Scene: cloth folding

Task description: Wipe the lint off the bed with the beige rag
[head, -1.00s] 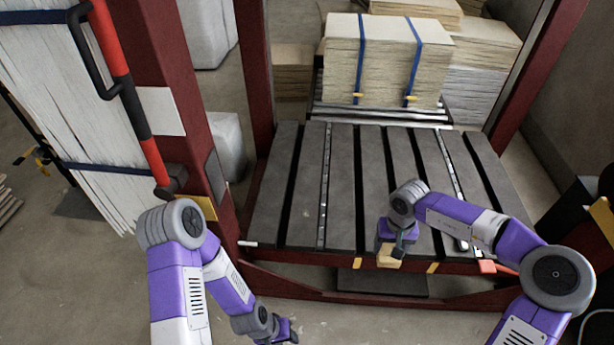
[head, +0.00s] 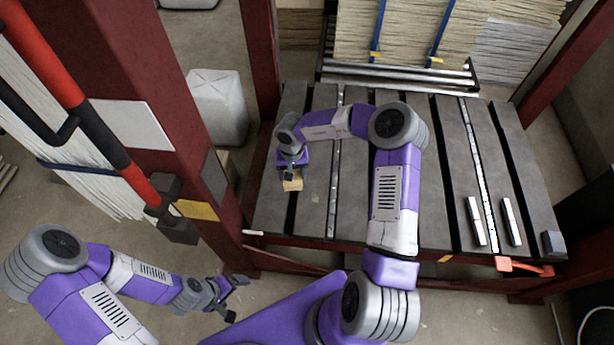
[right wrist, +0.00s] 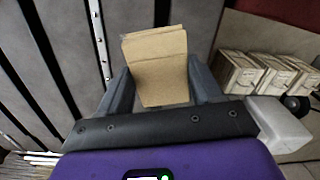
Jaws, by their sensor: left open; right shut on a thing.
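The bed (head: 410,220) is a dark grey slatted surface with black gaps and metal strips in a red frame. My right gripper (head: 291,164) is shut on the beige rag (head: 292,184) over the bed's left part, near its front half. The rag also fills the space between the fingers in the right wrist view (right wrist: 158,62), with its folded end sticking out. I cannot tell whether it presses on the bed. My left gripper (head: 232,297) is open and empty, low in front of the frame's left post. I cannot make out lint for certain; my right arm hides part of the bed.
Two light metal bars (head: 476,222) and (head: 511,222) and a small grey block (head: 553,243) lie at the bed's front right. A red handle (head: 522,266) sits on the front edge. Red posts (head: 262,60) flank the bed; strapped stacks (head: 405,35) stand behind rollers.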

